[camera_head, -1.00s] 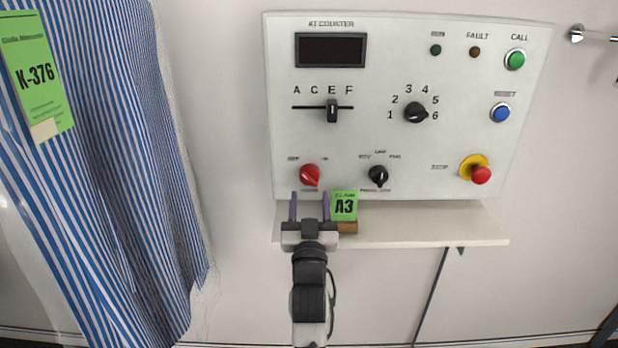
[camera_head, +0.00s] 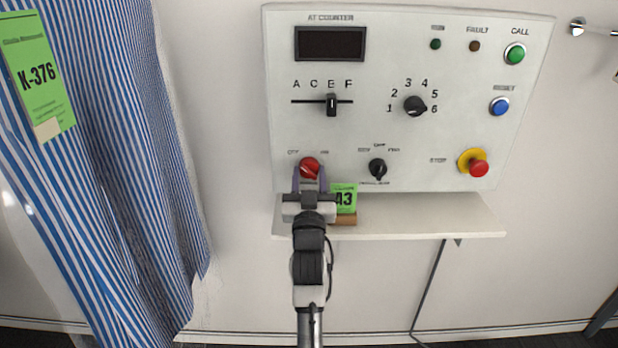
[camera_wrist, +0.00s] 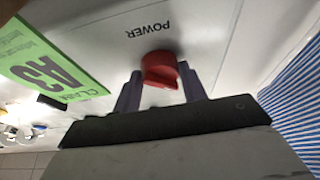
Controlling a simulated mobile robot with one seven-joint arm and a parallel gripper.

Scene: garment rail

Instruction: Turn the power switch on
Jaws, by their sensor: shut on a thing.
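The power switch is a red rotary knob (camera_head: 309,167) at the lower left of the white control panel (camera_head: 460,60), between the OFF mark and a blurred mark on its right. It also shows in the wrist view as a red knob (camera_wrist: 160,70) beside the word POWER. My gripper (camera_head: 309,174) is at the knob from below, with its two purple-grey fingers on either side of it. In the wrist view my gripper (camera_wrist: 160,88) is shut on the knob. The fingers hide part of the knob, and its exact angle is hard to read.
A green A3 claim card (camera_head: 345,198) stands on a wooden block on the shelf (camera_head: 430,222), close to the right of my gripper. A black selector knob (camera_head: 377,168) and a red stop button (camera_head: 478,168) are further right. A striped garment (camera_head: 120,130) hangs at left.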

